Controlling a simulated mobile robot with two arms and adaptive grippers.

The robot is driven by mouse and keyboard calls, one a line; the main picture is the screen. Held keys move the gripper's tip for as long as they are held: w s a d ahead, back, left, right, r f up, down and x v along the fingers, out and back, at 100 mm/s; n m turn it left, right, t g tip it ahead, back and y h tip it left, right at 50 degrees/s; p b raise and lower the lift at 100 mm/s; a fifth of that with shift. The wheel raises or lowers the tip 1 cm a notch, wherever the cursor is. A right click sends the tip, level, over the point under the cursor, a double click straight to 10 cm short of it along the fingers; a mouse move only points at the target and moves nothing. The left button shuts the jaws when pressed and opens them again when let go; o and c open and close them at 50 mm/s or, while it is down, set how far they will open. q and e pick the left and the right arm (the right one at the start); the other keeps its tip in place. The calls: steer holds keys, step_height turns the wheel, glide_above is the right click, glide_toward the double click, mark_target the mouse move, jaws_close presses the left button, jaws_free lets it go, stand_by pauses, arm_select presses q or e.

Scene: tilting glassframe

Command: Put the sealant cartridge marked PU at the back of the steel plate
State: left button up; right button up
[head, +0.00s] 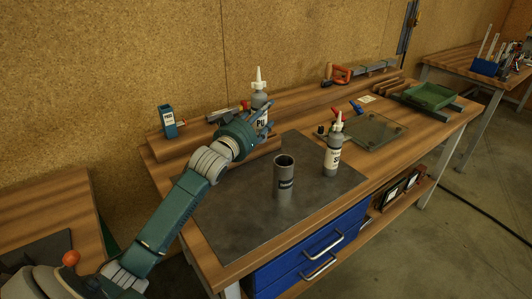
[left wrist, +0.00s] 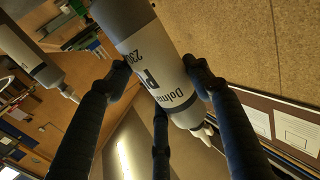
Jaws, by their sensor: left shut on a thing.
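The sealant cartridge marked PU (head: 260,101) is grey with a white label and a pale nozzle. It stands about upright in my left gripper (head: 262,122), at the back of the bench near the steel plate's rear edge. In the left wrist view the gripper's dark fingers close around the PU cartridge (left wrist: 152,62). Its lower part is hidden in the head view, so I cannot tell whether it touches anything below. The dark steel plate (head: 230,225) lies flat on the bench. My right gripper is in neither view.
A grey cylinder (head: 284,178) stands mid-plate. A glass pane (head: 372,132) and a green tray (head: 431,97) lie further right. The plate's front left is clear.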

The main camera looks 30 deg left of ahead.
arm_select(q)
steer(key=f, duration=0.5)
steer(key=shift+w, duration=0.25)
step_height(320, 180, down, 4)
steer(key=shift+f, duration=0.1)
step_height(320, 180, down, 4)
steer(key=shift+r, duration=0.25)
steer(key=o, duration=1)
steer(key=shift+f, duration=0.2)
steer(key=o, duration=0.4)
steer(key=shift+o, duration=0.2)
steer(key=shift+r, duration=0.15)
steer(key=shift+s, duration=0.25)
steer(key=s, duration=0.3)
steer(key=s+d, duration=0.1)
steer(key=s, duration=0.7)
steer(key=shift+s+d+b, duration=0.15)
steer(key=shift+s+b, duration=0.1)
steer(key=shift+b, duration=0.1)
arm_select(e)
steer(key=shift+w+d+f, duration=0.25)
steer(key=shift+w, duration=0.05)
